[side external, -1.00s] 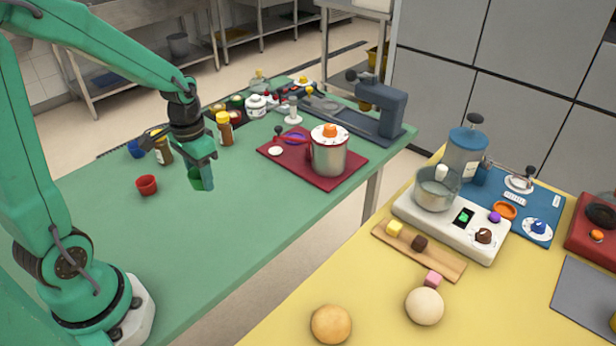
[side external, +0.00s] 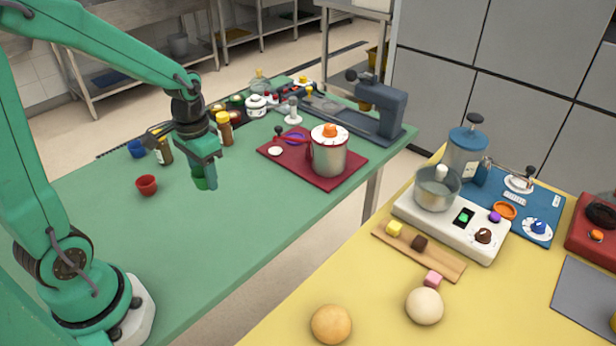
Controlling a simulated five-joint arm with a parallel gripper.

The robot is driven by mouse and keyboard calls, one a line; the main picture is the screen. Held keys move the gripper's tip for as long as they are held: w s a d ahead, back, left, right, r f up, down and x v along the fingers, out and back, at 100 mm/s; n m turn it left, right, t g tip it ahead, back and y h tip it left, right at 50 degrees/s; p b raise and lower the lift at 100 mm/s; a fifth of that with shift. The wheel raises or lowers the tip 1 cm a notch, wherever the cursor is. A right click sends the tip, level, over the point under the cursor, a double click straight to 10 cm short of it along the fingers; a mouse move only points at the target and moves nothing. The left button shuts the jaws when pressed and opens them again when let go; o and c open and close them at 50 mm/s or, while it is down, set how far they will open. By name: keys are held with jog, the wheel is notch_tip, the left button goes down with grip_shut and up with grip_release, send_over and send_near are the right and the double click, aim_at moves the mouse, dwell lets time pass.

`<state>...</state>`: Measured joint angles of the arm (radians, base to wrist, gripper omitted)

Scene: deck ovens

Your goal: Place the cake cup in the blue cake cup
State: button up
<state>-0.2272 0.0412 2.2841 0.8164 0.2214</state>
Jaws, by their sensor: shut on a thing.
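My gripper (side external: 205,182) is shut on a green cake cup (side external: 199,183) above the green table. The fingers hide part of this cup. The blue cake cup (side external: 137,149) stands at the table's back left, to the left of and behind my gripper. A red cake cup (side external: 147,185) stands upright to the left of my gripper, apart from it.
Spice jars (side external: 163,152) stand between the blue cup and my gripper, with another jar (side external: 225,129) just behind my gripper. A red mat (side external: 337,177) with a metal pot (side external: 328,153) lies to the right. The table's front middle is clear.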

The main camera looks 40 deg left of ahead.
jog(key=w+a+r+n, duration=0.1)
jog(key=a+n, duration=0.2)
jog(key=a, duration=0.6)
jog(key=w+a+r+n, duration=0.1)
jog(key=w+a+n, duration=0.1)
jog(key=a, duration=0.7)
jog(key=w+a+r+n, duration=0.2)
jog(key=a+n, duration=0.1)
jog(key=a, duration=0.7)
jog(key=shift+a+r+n, duration=0.1)
jog(key=shift+n, duration=0.3)
jog(key=shift+s+a, duration=0.1)
jog(key=shift+a, duration=0.35)
send_near(138, 150)
jog(key=a+f, duration=0.2)
jog(key=a, duration=0.1)
jog(key=shift+w+d+f, duration=0.1)
jog(key=shift+w+f, duration=0.05)
jog(key=shift+f, duration=0.75)
jog(key=shift+w+d+f, duration=0.1)
jog(key=shift+w+f, duration=0.05)
jog(key=shift+f, duration=0.7)
jog(key=shift+f, duration=0.6)
jog(key=o, duration=1)
jog(key=shift+c, duration=0.2)
